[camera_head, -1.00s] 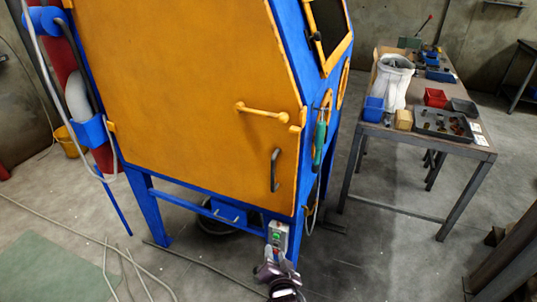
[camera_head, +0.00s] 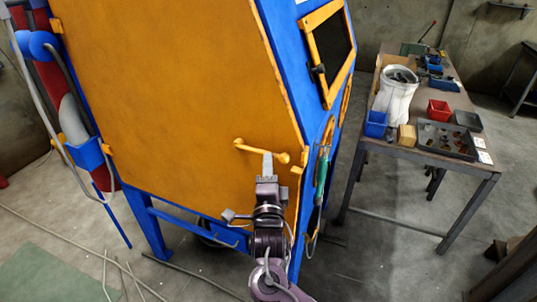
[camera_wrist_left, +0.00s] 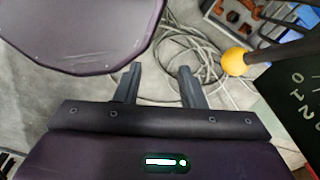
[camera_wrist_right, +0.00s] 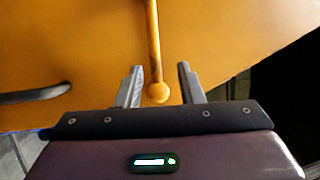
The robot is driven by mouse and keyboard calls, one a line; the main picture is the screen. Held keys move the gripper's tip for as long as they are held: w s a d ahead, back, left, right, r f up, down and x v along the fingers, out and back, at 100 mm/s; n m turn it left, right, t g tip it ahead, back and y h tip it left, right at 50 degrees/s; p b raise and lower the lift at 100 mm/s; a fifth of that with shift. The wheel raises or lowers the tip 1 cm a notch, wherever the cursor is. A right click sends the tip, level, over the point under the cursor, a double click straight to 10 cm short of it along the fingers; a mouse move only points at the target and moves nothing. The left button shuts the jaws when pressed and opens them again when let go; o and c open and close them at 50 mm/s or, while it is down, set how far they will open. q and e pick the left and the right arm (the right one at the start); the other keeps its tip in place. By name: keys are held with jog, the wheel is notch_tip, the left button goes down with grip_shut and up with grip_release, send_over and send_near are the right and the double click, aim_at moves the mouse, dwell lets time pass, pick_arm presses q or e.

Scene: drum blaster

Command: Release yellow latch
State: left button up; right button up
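The yellow latch (camera_head: 262,151) is a bar with a round knob at its right end, mounted on the orange door (camera_head: 175,95) of the blue-framed cabinet. My right gripper (camera_head: 267,160) is up at the latch, its fingers overlapping the bar near the knob in the head view. In the right wrist view the latch knob (camera_wrist_right: 158,93) lies between the two spread fingers of the right gripper (camera_wrist_right: 158,85), with visible gaps on both sides. My left gripper (camera_wrist_left: 158,80) is open and empty over the floor, and is not in the head view.
A black door handle (camera_wrist_right: 35,95) shows left of the latch in the right wrist view. A green-handled tool (camera_head: 321,172) hangs on the cabinet's right side. A workbench (camera_head: 440,158) with bins stands further right. Floor between them is mostly clear.

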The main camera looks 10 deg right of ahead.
aim_at(261, 151)
jog(key=x, duration=0.3)
jog(key=shift+f+p, duration=0.25)
jog(key=shift+p, duration=0.05)
jog(key=shift+w, duration=0.15)
jog(key=c, duration=0.7)
pick_arm(q)
jog(key=shift+w+r, duration=0.6)
pick_arm(e)
grip_shut()
